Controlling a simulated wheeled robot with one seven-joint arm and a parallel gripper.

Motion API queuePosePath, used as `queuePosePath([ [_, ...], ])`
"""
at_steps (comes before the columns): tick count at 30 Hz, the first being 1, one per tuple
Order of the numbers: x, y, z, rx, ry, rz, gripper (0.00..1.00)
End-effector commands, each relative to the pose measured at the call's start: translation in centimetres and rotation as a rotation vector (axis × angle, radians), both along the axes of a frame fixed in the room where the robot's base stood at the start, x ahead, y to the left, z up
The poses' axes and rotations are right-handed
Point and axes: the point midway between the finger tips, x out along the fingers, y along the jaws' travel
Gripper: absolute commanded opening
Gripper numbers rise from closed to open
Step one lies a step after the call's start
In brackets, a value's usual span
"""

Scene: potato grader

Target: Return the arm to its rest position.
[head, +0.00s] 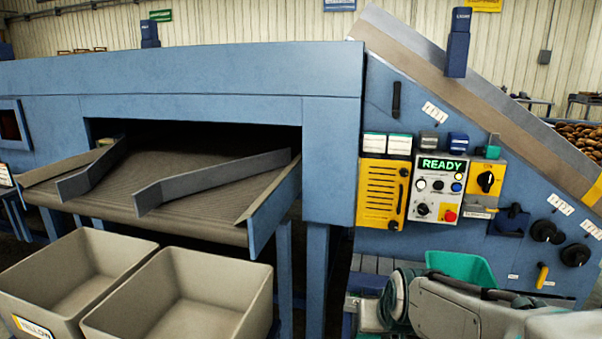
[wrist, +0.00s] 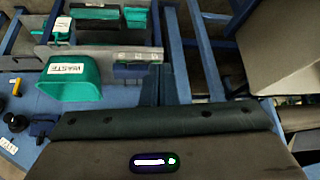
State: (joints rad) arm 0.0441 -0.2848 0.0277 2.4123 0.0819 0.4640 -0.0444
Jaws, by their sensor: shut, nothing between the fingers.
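My arm (head: 455,310) is at the lower right of the head view, folded low in front of the blue machine's panel. My gripper (wrist: 160,119) shows in the wrist view as a dark hand across the bottom, with a small lit oval on its body. The same green bin (head: 465,266) shows just behind my arm in the head view, partly hidden.
The control panel (head: 437,187) with a lit READY display is above my arm. Black knobs (head: 545,230) and a yellow handle (head: 542,275) are on the machine's right side. Two beige crates (head: 190,300) stand at the lower left, below the sloping outlet tray (head: 190,180).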

Motion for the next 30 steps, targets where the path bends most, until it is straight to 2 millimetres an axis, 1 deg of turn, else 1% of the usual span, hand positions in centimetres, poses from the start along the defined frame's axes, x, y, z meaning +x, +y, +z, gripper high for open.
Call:
queuePosePath([
  [1, -1.3, 0.1, 2.9, -0.001, 0.028, 0.004, 0.00],
  [6, -5.7, 0.2, 6.9, -0.010, 0.143, 0.012, 0.00],
  [9, -8.1, 0.1, 8.9, -0.017, 0.204, 0.012, 0.00],
  [12, -10.0, 0.0, 10.2, -0.023, 0.251, 0.012, 0.00],
  [15, -11.2, -0.1, 10.9, -0.028, 0.284, 0.012, 0.00],
  [18, -11.8, -0.1, 11.1, -0.030, 0.301, 0.011, 0.00],
  [30, -11.9, -0.1, 11.1, -0.030, 0.304, 0.011, 0.00],
])
